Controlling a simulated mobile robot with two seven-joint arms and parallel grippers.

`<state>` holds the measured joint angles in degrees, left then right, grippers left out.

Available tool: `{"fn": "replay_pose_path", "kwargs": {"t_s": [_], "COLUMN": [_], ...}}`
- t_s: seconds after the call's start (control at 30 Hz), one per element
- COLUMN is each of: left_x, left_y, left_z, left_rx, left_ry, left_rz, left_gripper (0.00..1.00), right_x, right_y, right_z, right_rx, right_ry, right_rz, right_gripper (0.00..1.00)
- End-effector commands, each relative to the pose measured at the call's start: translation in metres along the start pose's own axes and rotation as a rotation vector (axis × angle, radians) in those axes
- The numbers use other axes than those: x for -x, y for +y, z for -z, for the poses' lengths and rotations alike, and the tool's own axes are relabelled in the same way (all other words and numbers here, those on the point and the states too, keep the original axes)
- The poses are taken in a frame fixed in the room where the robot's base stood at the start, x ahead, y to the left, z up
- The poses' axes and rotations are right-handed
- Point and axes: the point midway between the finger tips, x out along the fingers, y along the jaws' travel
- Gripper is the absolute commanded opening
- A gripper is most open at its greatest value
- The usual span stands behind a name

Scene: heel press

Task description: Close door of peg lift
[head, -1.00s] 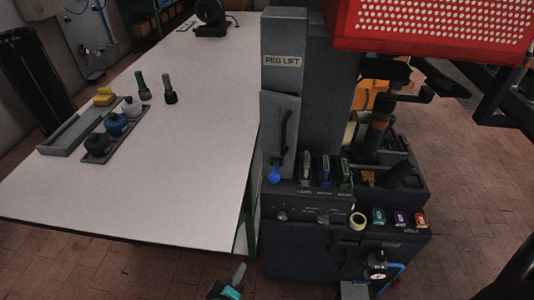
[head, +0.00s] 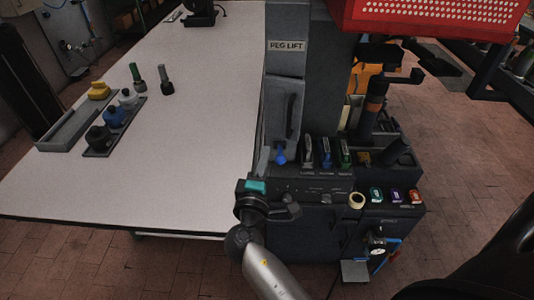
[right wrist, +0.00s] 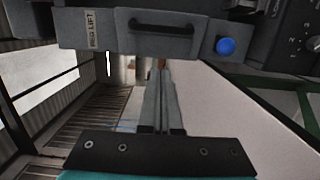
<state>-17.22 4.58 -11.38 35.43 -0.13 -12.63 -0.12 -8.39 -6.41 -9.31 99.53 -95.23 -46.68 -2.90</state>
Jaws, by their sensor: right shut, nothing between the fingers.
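The grey peg lift (head: 287,30), with its PEG LIFT label, stands at the right edge of the white table. Its door (head: 278,105) is a grey panel with a black handle (head: 291,116); I cannot tell whether it is ajar. In the right wrist view the door (right wrist: 126,40) spans the top, with its handle (right wrist: 160,25) and a blue knob (right wrist: 226,46) to the right. My right gripper (head: 263,158) is shut and empty, just left of the door's lower end. Its closed fingers (right wrist: 160,68) point toward the door; contact is unclear. My left gripper is not in view.
The white table (head: 200,130) holds a rack of bottles (head: 114,128) and two loose pegs. A control panel with several levers (head: 325,150) lies right below the door. A red perforated guard (head: 430,12) overhangs the right side.

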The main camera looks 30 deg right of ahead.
Motion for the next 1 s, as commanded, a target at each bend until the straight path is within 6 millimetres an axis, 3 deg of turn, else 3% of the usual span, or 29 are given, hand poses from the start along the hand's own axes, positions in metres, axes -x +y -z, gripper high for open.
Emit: {"fn": "replay_pose_path", "kwargs": {"t_s": [0.4, 0.63, 1.0], "left_x": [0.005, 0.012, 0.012], "left_y": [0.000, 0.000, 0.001], "left_z": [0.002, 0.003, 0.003], "left_rx": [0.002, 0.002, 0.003], "left_ry": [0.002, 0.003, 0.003], "left_rz": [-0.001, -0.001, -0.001], "left_gripper": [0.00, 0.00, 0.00], "right_x": [-0.082, -0.101, -0.104], "right_y": [0.000, 0.000, -0.001], "right_z": [-0.005, -0.024, -0.028], "right_rx": [0.003, 0.001, -0.001], "right_ry": [0.000, 0.002, 0.003], "right_rz": [0.002, 0.001, 0.002], "right_gripper": [0.00, 0.00, 0.00]}}
